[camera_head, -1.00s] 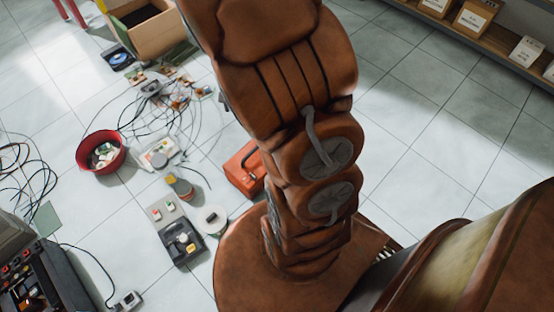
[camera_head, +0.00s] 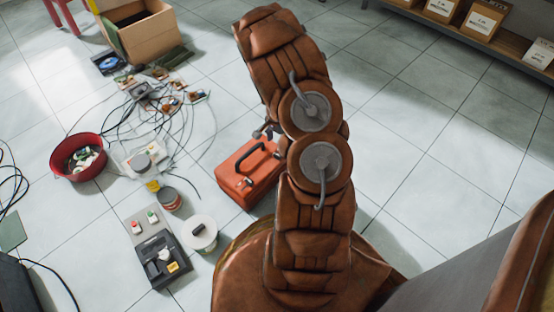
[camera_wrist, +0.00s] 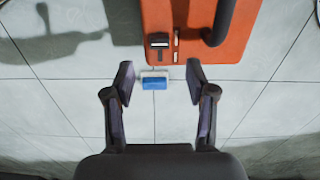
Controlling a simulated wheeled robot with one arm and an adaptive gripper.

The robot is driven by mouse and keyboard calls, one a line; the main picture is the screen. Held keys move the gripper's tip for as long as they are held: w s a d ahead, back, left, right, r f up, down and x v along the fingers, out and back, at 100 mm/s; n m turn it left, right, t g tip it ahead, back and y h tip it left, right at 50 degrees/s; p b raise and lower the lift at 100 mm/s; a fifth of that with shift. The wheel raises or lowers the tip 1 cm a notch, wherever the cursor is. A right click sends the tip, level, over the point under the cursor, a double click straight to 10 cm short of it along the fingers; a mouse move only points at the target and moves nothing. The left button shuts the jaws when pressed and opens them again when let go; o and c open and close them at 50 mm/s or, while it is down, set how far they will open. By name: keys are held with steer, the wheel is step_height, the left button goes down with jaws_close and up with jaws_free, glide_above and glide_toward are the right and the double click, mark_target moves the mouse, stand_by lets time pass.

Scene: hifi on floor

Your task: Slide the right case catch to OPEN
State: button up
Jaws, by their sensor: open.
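The orange case (camera_head: 240,185) with a black handle lies on the floor just left of my arm in the head view. In the wrist view, the case (camera_wrist: 190,12) fills the top middle. A small black catch with a pale bar (camera_wrist: 158,41) sits on it near its lower edge, beside a narrow pale strip. I cannot tell whether this is the right catch or read any marking. My gripper (camera_wrist: 159,78) is open, its two fingers apart below the catch and apparently not touching the case. In the head view my gripper is mostly hidden behind my arm.
A small blue-and-white piece (camera_wrist: 154,83) shows between my fingertips, just below the case edge; its support is unclear. Left of the case are a white round tub (camera_head: 199,230), an open black box (camera_head: 160,262), a red bowl (camera_head: 78,157) and tangled cables. Floor to the right is clear.

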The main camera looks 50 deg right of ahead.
mark_target(277, 155)
step_height(277, 155, down, 8)
steer(key=b, duration=0.3)
steer(key=shift+s+f, duration=0.1)
steer(key=shift+f, duration=0.05)
jaws_close()
stand_by(0.5)
